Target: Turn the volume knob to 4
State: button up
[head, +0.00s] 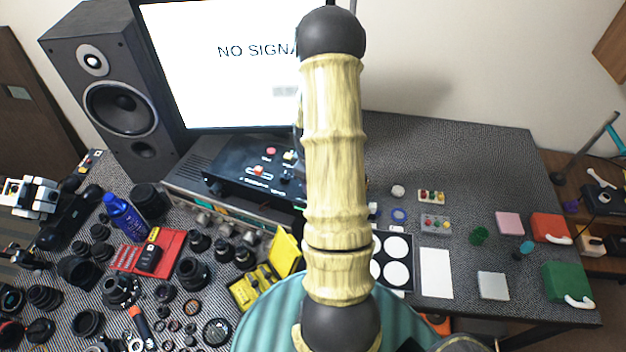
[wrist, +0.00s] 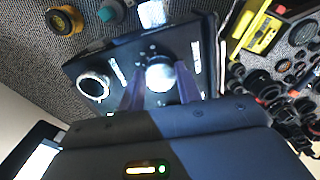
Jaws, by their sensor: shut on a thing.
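In the wrist view, a black panel (wrist: 118,62) carries a round pale knob (wrist: 160,76), which I take for the volume knob. My gripper (wrist: 160,84) has its two purple fingers on either side of this knob, shut on it. No numbers or pointer on the knob are readable, so its setting cannot be told. A silver-ringed round part (wrist: 92,87) and white marks are also on the panel. In the head view my arm hides the gripper and the knob; a black box (head: 232,165) with red buttons shows left of the arm.
The black box sits on a silver receiver (head: 190,190) with a row of knobs, below a monitor (head: 225,60). A speaker (head: 110,90) stands at left. Lens parts, a blue bottle (head: 124,216) and a yellow case (head: 258,285) crowd the front left. The back right of the table is clear.

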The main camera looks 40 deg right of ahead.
jog(key=m, duration=0.3)
jog(key=m+b, duration=0.1)
jog(key=shift+w+a+m, duration=0.1)
jog(key=shift+w+m, duration=0.15)
jog(key=shift+m, duration=0.05)
jog(key=shift+r+m+b, duration=0.1)
jog(key=shift+m+b, duration=0.4)
jog(key=shift+m, duration=1.1)
jog(key=o, duration=1)
jog(key=shift+s, duration=0.1)
